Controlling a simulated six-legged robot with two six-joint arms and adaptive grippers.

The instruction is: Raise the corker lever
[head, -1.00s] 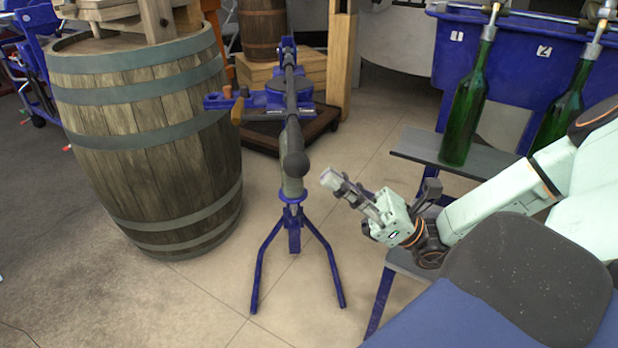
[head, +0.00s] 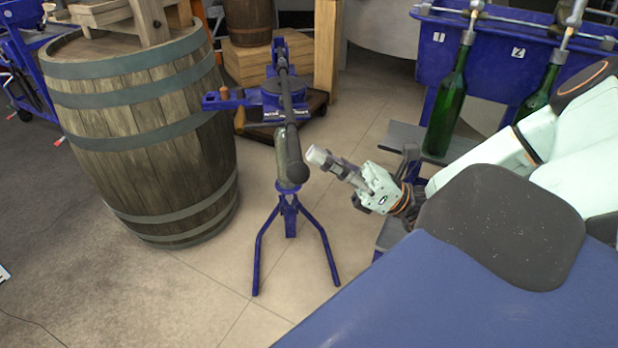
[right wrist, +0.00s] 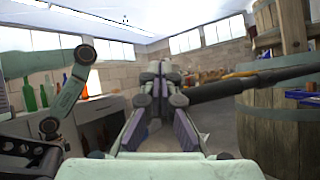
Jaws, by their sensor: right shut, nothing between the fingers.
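The blue floor corker (head: 264,95) stands on splayed blue legs in the middle of the head view. My right gripper (head: 320,157) is shut and empty, just right of the lever near the knob. In the right wrist view the shut fingers (right wrist: 160,78) are in the centre. The dark lever (right wrist: 225,88) runs in from the right there, its end close to the fingers; I cannot tell whether they touch. My left gripper is not in view.
A large wooden barrel (head: 150,140) stands left of the corker. At the right, green bottles (head: 445,105) stand under a blue filler (head: 480,65) on a grey bench (head: 405,136). The floor (head: 205,290) around the corker legs is clear.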

